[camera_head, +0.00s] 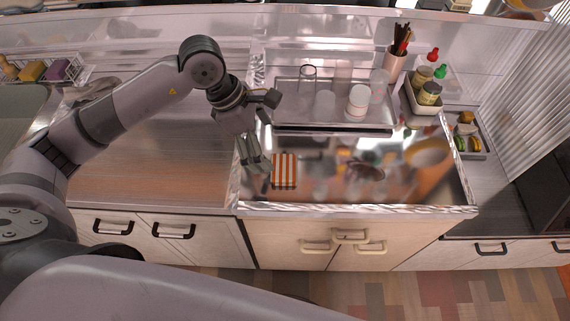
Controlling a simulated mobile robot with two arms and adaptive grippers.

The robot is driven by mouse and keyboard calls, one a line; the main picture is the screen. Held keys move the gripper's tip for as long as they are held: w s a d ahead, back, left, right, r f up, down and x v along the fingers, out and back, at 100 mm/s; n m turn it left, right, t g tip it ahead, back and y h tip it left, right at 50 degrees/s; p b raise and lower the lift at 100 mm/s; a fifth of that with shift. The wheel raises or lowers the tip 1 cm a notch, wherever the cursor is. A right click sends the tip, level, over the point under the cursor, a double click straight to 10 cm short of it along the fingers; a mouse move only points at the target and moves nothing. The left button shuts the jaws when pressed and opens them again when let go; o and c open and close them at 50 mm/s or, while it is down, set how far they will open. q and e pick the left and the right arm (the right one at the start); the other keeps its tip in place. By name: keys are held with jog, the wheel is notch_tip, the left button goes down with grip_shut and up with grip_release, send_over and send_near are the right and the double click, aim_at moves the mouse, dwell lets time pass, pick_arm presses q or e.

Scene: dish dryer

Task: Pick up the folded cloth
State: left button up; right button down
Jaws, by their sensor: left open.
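The folded cloth (284,171) has orange and white stripes. It lies flat near the left front part of the shiny metal worktop (320,196). My left gripper (256,166) is pointed down just to the left of the cloth, with its fingers apart and nothing visible between them. Whether the fingertips touch the worktop or the cloth's left edge cannot be told from this view. My right gripper is not in view.
Behind the cloth is a metal tray (292,120) with glasses and a white jar (358,101). A utensil cup (394,63) and a bottle caddy (424,104) stand at the back right. A small food tray (470,148) is further right. The wooden counter (150,170) at left is clear.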

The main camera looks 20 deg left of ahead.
pick_arm(q)
send_over(284, 165)
jog(key=s+a, duration=0.2)
jog(key=f, duration=0.4)
jog(key=shift+w+f+p, duration=0.25)
jog(key=shift+f+p, duration=0.1)
jog(key=shift+w+p+x, duration=0.2)
jog(key=shift+p+x, duration=0.2)
jog(key=shift+x, duration=0.95)
jog(key=shift+w+p+x, duration=0.15)
jog(key=shift+p+x, duration=0.25)
jog(key=shift+x, duration=1)
jog(key=shift+a, duration=0.15)
jog(key=c, duration=1.1)
